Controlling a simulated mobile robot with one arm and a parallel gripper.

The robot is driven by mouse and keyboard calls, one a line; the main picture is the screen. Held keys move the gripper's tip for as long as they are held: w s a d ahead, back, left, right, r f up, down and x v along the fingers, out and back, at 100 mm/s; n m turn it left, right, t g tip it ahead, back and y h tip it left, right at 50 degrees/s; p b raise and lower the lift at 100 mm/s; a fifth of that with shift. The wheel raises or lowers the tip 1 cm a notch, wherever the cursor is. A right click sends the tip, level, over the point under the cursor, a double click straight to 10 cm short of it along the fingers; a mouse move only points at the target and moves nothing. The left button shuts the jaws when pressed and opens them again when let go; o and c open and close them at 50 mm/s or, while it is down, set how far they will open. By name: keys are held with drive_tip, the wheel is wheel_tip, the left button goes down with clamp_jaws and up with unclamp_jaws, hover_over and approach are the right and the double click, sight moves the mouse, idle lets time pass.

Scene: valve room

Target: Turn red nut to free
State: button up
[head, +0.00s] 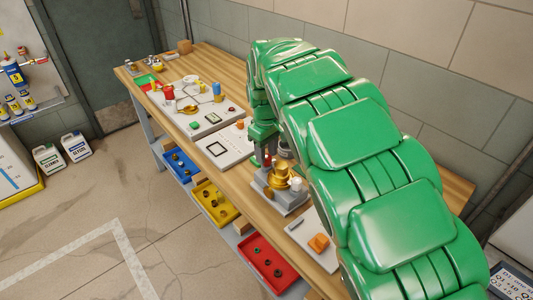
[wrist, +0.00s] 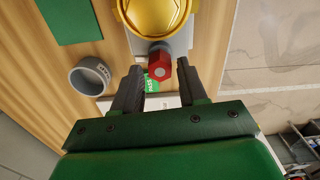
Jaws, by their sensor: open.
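The red nut (wrist: 160,66) is a small hex nut on a dark stem beside a round gold brass fitting (wrist: 155,12). In the head view the brass fitting (head: 282,178) stands on a grey block (head: 280,200) on the workbench. My gripper (wrist: 159,68) is open. In the wrist view the nut shows between its two dark fingertips, nearer the right one. I cannot tell whether the fingers reach down around it or touch it.
A grey ring (wrist: 90,77) and a green patch (wrist: 70,18) lie on the wood beside the fitting. A panel with an orange part (head: 318,242) is at the near end. Farther along the workbench (head: 221,63) are more boards. Coloured bins (head: 215,203) sit below.

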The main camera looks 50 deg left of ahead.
wheel_tip(320, 180, up, 7)
drive_tip(key=shift+f, duration=0.1)
idle(0.6)
